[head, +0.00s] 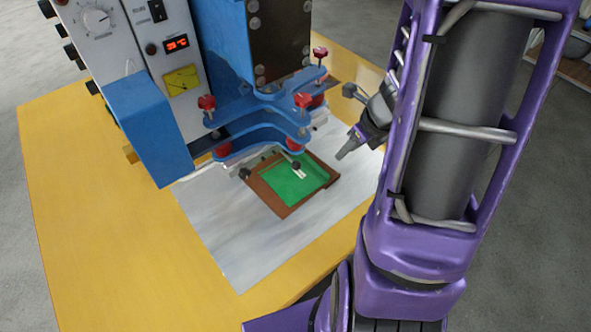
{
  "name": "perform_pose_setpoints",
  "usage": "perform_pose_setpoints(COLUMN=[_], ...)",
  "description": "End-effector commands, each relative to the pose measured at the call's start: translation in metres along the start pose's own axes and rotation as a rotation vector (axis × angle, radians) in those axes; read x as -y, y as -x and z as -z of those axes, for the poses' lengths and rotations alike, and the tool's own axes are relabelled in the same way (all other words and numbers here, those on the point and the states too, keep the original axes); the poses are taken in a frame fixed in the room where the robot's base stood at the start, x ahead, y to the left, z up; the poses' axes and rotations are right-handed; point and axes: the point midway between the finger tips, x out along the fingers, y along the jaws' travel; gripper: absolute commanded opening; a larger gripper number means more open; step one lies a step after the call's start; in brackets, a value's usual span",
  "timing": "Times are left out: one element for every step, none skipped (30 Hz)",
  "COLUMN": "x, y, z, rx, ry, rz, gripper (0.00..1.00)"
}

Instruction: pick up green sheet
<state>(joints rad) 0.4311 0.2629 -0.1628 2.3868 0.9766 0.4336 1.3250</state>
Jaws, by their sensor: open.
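The green sheet (285,186) lies flat inside a brown frame (281,210) on a pale metal plate. A small white piece with a dark knob (298,171) overlaps the sheet's upper right part. My gripper (342,156) is to the right of the sheet, apart from it and seemingly above the plate. Its jaws are open and nothing shows between them. My purple arm hides part of the table on the right.
The pale metal plate (236,250) is bare in front. The yellow table (90,240) is clear at left.

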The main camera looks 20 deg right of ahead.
Motion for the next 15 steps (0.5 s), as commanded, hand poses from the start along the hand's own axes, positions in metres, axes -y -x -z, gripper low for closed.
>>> perform_pose_setpoints(x=[0.000,0.000,0.000,0.000,0.001,0.000,0.001,0.001,0.000,0.001,0.001,0.001,0.001,0.001,0.001], y=[-0.018,-0.025,-0.034,-0.041,-0.047,-0.056,-0.063,-0.069,-0.077,-0.082,-0.086,-0.091,-0.095,-0.097,-0.100], z=[0.003,0.004,0.003,0.003,0.003,0.003,0.003,0.003,0.002,0.002,0.002,0.001,0.001,0.001,0.001], rx=[-0.002,-0.002,-0.002,-0.002,-0.001,-0.001,-0.002,-0.002,-0.001,-0.001,-0.001,0.000,0.000,0.000,0.000], ry=[-0.001,0.000,-0.001,0.000,0.000,0.001,0.000,0.001,0.001,0.001,0.002,0.001,0.001,0.001,0.002], rz=[-0.002,-0.003,-0.002,-0.001,-0.001,-0.001,-0.001,0.000,-0.001,-0.001,0.000,0.001,0.001,0.001,0.002], gripper=[0.41,0.41,0.41,0.41,0.41,0.41,0.41,0.41,0.41,0.41,0.41,0.41,0.41,0.41,0.41])
